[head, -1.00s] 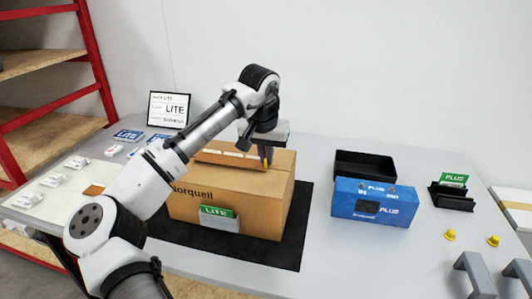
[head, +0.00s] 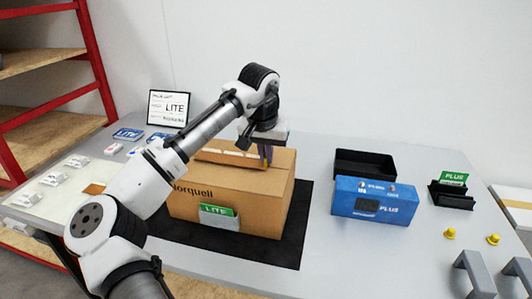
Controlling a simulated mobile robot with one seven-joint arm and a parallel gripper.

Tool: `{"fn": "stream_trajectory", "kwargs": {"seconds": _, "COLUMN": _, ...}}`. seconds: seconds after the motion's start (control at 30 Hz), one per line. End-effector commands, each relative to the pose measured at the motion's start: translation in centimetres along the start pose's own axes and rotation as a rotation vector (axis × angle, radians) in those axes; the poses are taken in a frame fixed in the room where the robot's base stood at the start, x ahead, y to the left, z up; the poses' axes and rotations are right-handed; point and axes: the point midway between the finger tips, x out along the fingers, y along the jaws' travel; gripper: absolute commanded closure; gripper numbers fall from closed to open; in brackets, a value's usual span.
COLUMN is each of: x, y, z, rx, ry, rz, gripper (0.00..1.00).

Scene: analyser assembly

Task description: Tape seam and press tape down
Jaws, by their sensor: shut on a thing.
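A brown cardboard carton (head: 232,212) marked "Norquell" stands on a black mat (head: 285,247), with a green "LITE" card in a grey holder (head: 219,217) at its front. A brown tape-like strip (head: 228,158) runs along the carton's top. My gripper (head: 266,154) points down over the top's right part, its fingers shut at the strip's right end. The fingers and arm hide part of the top, so I cannot tell how much of the strip touches the carton or where the seam runs.
To the right are a blue "PLUS" box (head: 373,203), a black tray (head: 364,164), a "PLUS" card holder (head: 452,190) and yellow knobs (head: 450,234). A "LITE" sign (head: 168,108) stands behind left. White packets (head: 52,179) lie at left. Grey table shows between mat and blue box.

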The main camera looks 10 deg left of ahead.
Motion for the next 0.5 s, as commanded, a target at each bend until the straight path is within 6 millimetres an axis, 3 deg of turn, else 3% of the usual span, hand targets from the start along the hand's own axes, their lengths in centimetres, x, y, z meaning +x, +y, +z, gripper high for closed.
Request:
{"fn": "stream_trajectory", "kwargs": {"seconds": 0.47, "x": 0.26, "y": 0.02, "z": 0.08, "rx": 0.0, "ry": 0.0, "rz": 0.0, "gripper": 1.0}}
{"fn": "stream_trajectory", "kwargs": {"seconds": 0.5, "x": 0.26, "y": 0.02, "z": 0.07, "rx": 0.0, "ry": 0.0, "rz": 0.0, "gripper": 0.89}}
